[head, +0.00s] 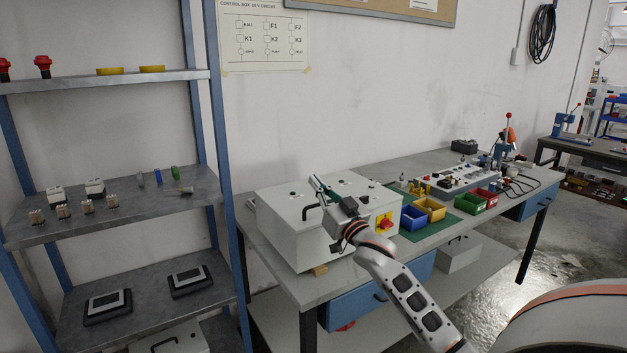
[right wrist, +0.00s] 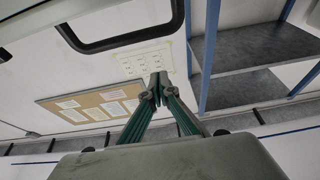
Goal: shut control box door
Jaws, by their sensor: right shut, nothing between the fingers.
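The grey control box (head: 285,232) stands on the workbench near its left end. Its front carries a black handle (head: 311,213) and a red-and-yellow switch (head: 384,223). My arm covers part of the front, and I cannot tell how far the door stands open. My right gripper (head: 319,184) is in front of the box near its upper edge, right of the handle; its fingers are shut and empty. In the right wrist view the shut fingertips (right wrist: 158,82) show below a black handle (right wrist: 125,42), apart from it. My left gripper is not in view.
Blue and yellow bins (head: 413,218) and a green and a red bin (head: 471,203) stand right of the box on the workbench (head: 341,283). A shelf rack (head: 120,200) stands at left.

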